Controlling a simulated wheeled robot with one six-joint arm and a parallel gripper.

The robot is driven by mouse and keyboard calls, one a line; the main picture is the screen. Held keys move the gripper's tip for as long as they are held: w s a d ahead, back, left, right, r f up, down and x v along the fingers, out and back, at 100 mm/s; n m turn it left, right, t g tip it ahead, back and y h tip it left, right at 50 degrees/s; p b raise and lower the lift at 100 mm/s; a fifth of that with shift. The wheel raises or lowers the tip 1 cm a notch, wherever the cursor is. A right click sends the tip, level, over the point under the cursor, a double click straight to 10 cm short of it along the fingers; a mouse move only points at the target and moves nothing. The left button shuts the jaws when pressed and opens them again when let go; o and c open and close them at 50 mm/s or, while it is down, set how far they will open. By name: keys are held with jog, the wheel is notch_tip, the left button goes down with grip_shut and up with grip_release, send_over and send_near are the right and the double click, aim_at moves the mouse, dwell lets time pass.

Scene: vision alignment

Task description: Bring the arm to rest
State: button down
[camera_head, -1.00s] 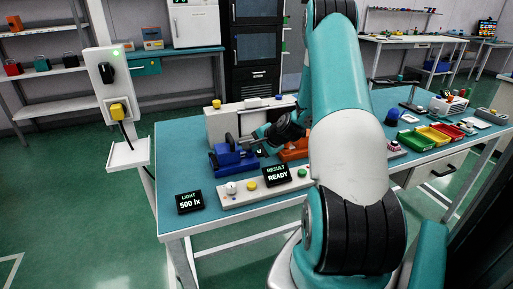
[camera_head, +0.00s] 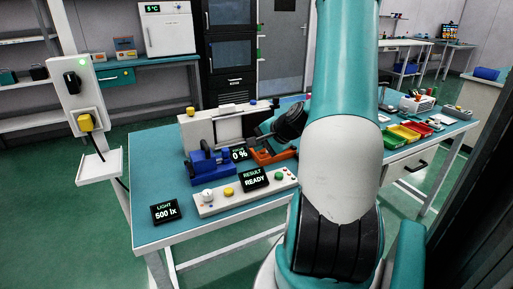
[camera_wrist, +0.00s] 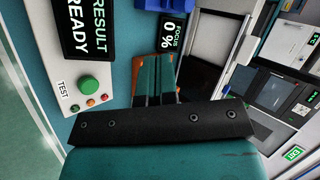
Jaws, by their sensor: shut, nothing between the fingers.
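My arm reaches from the front right over the teal bench (camera_head: 150,230). My gripper (camera_head: 256,138) hangs above the bench, near the orange holder (camera_head: 272,157) and the display reading 0 % (camera_head: 238,155). In the wrist view the gripper (camera_wrist: 154,75) is shut and empty, its fingers in front of the orange holder (camera_wrist: 136,68). A gap to the holder cannot be judged there. The arm's large links hide part of the bench in the head view.
The blue fixture (camera_head: 207,168), control panel (camera_head: 235,195), RESULT READY display (camera_head: 255,179) and LIGHT 500 lx display (camera_head: 165,212) stand on the bench's left part. A pale upright housing (camera_head: 200,132) stands behind. Coloured trays (camera_head: 402,133) lie to the right.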

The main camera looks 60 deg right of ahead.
dwell(0.5)
jog(key=w+a+r+n+g+y, duration=0.1)
jog(key=a+r+n+y, duration=0.2)
jog(key=a, duration=0.6)
jog(key=w+a+r+n+g, duration=0.25)
jog(key=a+n, duration=0.35)
jog(key=a, duration=0.4)
jog(key=w+a+r+n+g+y, duration=0.15)
jog(key=a+r+n, duration=0.25)
jog(key=a, duration=0.5)
jog(key=s+a+r+n+g+p, duration=0.1)
jog(key=s+a+r+n+g, duration=0.1)
jog(key=s+a+n, duration=0.4)
jog(key=s+a+r+n+g, duration=0.2)
jog(key=s+a+r+n, duration=0.1)
jog(key=s+a+n, duration=0.4)
jog(key=s+a, duration=0.3)
jog(key=s, duration=0.1)
jog(key=shift+s+r+p, duration=0.2)
jog(key=shift+s+p, duration=0.15)
